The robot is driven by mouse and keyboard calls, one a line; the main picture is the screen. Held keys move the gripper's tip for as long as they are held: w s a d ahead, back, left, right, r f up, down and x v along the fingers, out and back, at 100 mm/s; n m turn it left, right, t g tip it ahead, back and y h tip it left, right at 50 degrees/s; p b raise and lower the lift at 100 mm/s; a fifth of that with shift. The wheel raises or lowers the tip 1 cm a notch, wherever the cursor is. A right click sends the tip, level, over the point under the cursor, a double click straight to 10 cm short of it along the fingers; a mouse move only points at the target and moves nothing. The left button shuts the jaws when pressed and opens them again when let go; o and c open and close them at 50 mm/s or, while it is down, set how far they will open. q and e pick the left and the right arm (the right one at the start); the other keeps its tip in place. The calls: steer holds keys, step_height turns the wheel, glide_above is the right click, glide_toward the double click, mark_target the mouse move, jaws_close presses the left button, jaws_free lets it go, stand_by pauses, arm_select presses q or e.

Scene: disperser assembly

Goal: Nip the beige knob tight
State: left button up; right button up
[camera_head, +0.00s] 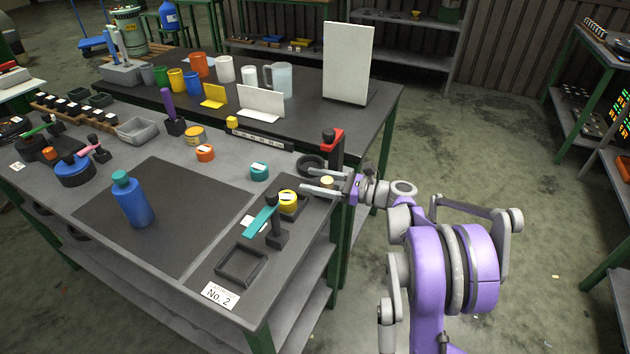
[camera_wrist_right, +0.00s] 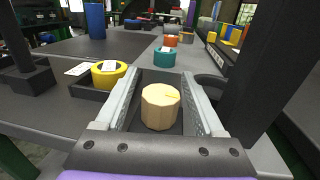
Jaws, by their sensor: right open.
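The beige knob (camera_head: 327,182) is a short faceted cylinder near the right edge of the workbench (camera_head: 215,285). In the right wrist view the knob (camera_wrist_right: 160,106) stands upright between the two fingers, with a dark surface around it. My right gripper (camera_head: 304,180) reaches in from the right, with one finger on each side of the knob. Its jaws are open, and in the wrist view (camera_wrist_right: 165,77) a gap shows between knob and fingers. The knob's underside is hidden. My left gripper is not in view.
A dark post with a red top (camera_head: 332,140) stands just behind the gripper. A yellow cap (camera_head: 288,202), a teal cap (camera_head: 259,172) and a stand with a teal lever (camera_head: 262,221) are to the left. A blue bottle (camera_head: 133,203) stands on the dark mat (camera_head: 190,205).

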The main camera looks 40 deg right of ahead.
jaws_close()
steer(key=shift+h, duration=0.3)
steer(key=m+t+h, duration=0.1)
steer(key=m+h, duration=0.1)
steer(key=m+t+h, duration=0.1)
steer(key=h, duration=0.1)
steer(key=shift+w+d+m+t+h, duration=0.2)
steer(key=shift+d+m+t+h, duration=0.1)
steer(key=shift+d+m+h, duration=0.1)
steer(key=shift+d+m+t+h+p, duration=0.1)
steer(key=shift+d+m+h, duration=0.1)
steer(key=shift+m+h, duration=0.65)
steer(key=shift+d+m+t+h+p, duration=0.15)
steer(key=shift+m+h, duration=0.25)
steer(key=shift+h, duration=0.75)
steer(key=shift+d+m+t+h+p, duration=0.1)
steer(key=shift+d+m+h, duration=0.15)
steer(key=shift+m+h, duration=0.6)
steer(key=shift+h, duration=0.25)
jaws_free()
